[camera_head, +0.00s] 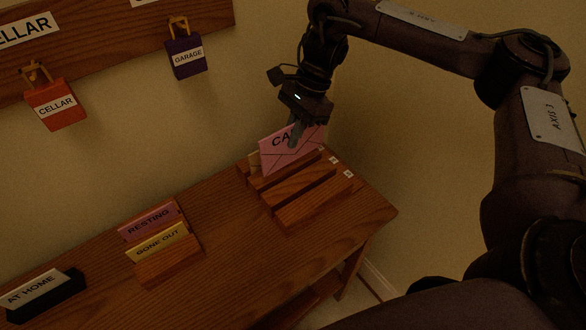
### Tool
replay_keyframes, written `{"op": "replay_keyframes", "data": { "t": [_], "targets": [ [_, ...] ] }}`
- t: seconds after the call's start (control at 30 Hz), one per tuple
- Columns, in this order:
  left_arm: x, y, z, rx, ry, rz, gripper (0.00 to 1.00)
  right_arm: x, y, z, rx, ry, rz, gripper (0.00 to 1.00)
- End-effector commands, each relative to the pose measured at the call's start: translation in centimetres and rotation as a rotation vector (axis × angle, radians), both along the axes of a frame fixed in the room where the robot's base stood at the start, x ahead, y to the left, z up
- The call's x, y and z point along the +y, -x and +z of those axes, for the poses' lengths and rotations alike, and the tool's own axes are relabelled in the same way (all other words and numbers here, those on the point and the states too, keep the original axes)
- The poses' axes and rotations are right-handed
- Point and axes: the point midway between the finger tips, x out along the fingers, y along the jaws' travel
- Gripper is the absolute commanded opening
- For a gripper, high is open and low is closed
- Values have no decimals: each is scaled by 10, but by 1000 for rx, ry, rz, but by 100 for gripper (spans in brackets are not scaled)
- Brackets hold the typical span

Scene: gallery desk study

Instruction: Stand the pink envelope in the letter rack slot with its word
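The pink envelope (274,157) stands upright and slightly tilted at the back part of the wooden letter rack (310,212). Its word begins "CA"; the rest is hidden behind my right gripper (295,135). That gripper comes down from above, its fingers shut on the envelope's upper part. The envelope's lower edge meets the rack's rear slots; I cannot tell how deep it sits. Small white labels (348,174) mark the slots at the right end, too small to read. My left gripper is out of view.
A tan piece (253,162) shows behind the envelope. Left on the desk (225,225) are a holder (170,265) with "RESTING" and "GONE OUT" cards and a black stand (45,300) reading "AT HOME". Orange "CELLAR" (56,105) and purple "GARAGE" (187,58) tags hang on a wall board.

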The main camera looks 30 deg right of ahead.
Motion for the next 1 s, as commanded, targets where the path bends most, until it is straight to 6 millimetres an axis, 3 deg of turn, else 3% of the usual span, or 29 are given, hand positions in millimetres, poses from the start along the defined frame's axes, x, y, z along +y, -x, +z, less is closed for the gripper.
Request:
{"op": "replay_keyframes", "data": {
  "t": [0.03,0.2,0.43,0.67,0.87,0.9,1.0],
  "targets": [
    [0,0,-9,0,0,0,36,0,2,-20,7,-2,-3,0],
    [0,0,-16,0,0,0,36,0,1,-48,3,-2,-1,0],
    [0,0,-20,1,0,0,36,0,0,-63,1,-1,-2,0],
    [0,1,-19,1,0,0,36,0,1,-91,2,0,-1,0],
    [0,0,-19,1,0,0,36,0,0,-93,-1,1,-1,0],
    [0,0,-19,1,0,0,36,0,0,-93,0,1,-2,9],
    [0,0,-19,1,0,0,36,0,0,-93,-1,1,-1,22]
  ]
}}
